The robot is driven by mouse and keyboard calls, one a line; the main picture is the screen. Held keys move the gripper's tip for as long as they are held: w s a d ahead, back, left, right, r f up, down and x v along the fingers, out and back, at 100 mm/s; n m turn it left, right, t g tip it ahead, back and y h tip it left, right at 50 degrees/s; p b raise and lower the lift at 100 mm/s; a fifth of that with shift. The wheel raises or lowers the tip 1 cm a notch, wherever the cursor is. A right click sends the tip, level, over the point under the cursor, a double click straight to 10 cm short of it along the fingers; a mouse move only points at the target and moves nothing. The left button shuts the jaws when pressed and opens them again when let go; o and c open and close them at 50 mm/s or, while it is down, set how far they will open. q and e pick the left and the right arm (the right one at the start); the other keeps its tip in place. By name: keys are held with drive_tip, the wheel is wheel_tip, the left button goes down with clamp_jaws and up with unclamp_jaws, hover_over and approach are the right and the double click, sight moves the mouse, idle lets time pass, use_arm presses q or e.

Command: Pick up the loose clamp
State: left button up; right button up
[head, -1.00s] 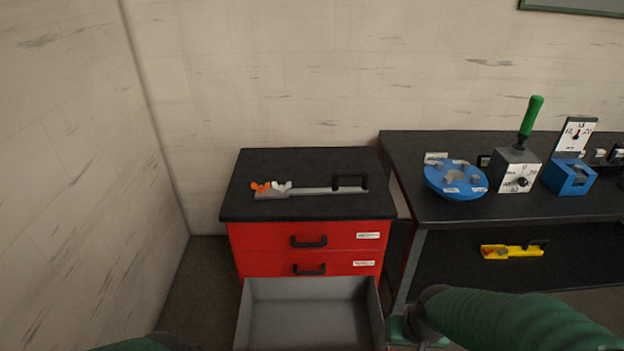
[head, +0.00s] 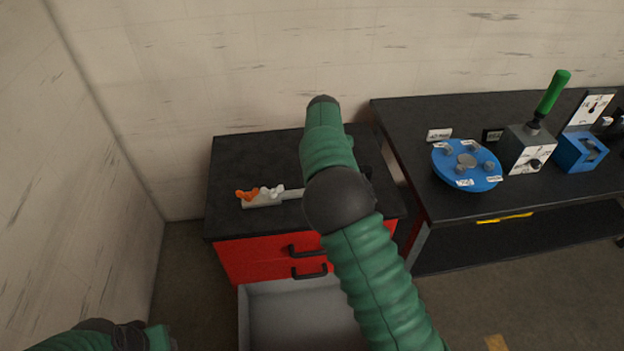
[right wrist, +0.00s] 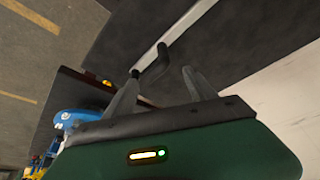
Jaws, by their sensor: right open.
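A grey bar-like clamp (head: 264,200) lies flat on the black top of the red cabinet (head: 240,160). Orange and white wing-shaped pieces show at its left end; my right arm hides most of the rest. In the right wrist view its pale bar (right wrist: 178,27) and black handle (right wrist: 155,68) show just beyond my right gripper (right wrist: 160,73). The gripper is open, with the handle seen between its fingertips; contact cannot be told. In the head view the right gripper is hidden behind my arm. Part of my left arm shows at lower left, its gripper not visible.
The cabinet's lower drawer (head: 243,315) stands open in front. A black workbench (head: 400,125) at right carries a blue disc (head: 467,181), a grey box with a green lever (head: 552,92) and a blue block (head: 580,152). A yellow item (head: 505,218) sits below the bench top.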

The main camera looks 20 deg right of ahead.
drive_tip(key=x, duration=0.6)
drive_tip(key=p+x, duration=0.1)
drive_tip(key=x, duration=0.2)
drive_tip(key=shift+w+f, duration=0.25)
drive_tip(key=shift+w, duration=0.15)
drive_tip(key=f, duration=0.1)
drive_tip(key=d+f+p, duration=0.1)
drive_tip(key=f, duration=0.1)
drive_tip(key=shift+f, duration=0.1)
drive_tip(key=shift+w+f, duration=0.2)
drive_tip(key=shift+f, duration=0.15)
drive_tip(key=shift+w+f, duration=0.2)
drive_tip(key=shift+s+r, duration=0.1)
drive_tip(key=shift+r, duration=0.05)
drive_tip(key=c, duration=0.9)
clamp_jaws()
use_arm(q)
wheel_tip(320, 180, up, 2)
drive_tip(key=shift+w, duration=0.15)
drive_tip(key=shift+d, duration=0.1)
